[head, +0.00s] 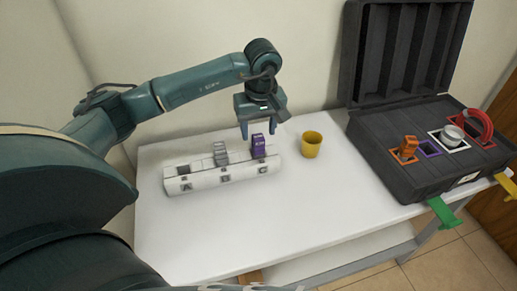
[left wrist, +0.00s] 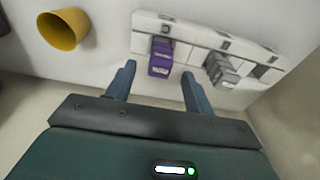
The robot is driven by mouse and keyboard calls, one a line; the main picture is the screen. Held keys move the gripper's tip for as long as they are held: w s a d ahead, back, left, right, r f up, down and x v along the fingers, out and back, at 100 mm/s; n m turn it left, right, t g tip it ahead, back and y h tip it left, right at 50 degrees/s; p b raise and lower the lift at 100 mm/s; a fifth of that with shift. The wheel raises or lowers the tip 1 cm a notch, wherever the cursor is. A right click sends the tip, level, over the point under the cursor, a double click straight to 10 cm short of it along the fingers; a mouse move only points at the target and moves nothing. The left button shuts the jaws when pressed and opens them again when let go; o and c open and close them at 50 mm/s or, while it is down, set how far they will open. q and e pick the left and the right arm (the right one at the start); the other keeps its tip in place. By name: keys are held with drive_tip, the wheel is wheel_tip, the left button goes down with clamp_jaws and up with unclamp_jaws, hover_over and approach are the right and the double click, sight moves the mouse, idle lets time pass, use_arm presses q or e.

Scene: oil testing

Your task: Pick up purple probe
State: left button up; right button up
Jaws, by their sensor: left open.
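The purple probe (head: 258,146) stands upright in the right-hand slot of a white holder (head: 215,179) on the table. My left gripper (head: 262,131) is open just above and around the top of the probe in the head view. In the left wrist view the purple probe (left wrist: 160,57) shows beyond and between the two spread fingertips of the left gripper (left wrist: 157,72), nearer the left finger. I cannot tell whether a finger touches it. My right gripper is not in view.
A grey probe (head: 220,154) stands in the holder's middle slot; the left slot looks empty. A yellow cup (head: 311,144) stands close to the right. An open black case (head: 400,176) holds an orange piece (head: 408,147) and a red one (head: 480,124). The table front (head: 290,215) is clear.

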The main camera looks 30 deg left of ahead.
sight(258, 136)
use_arm(q)
drive_tip(key=shift+w+a+f+p, duration=0.1)
drive_tip(key=shift+a+f+p, duration=0.05)
drive_tip(key=shift+f, duration=1.2)
drive_tip(key=shift+w+a+f+p, duration=0.1)
drive_tip(key=shift+f+p, duration=0.05)
drive_tip(key=shift+f, duration=1.2)
drive_tip(key=shift+c, duration=0.5)
drive_tip(key=c, duration=1)
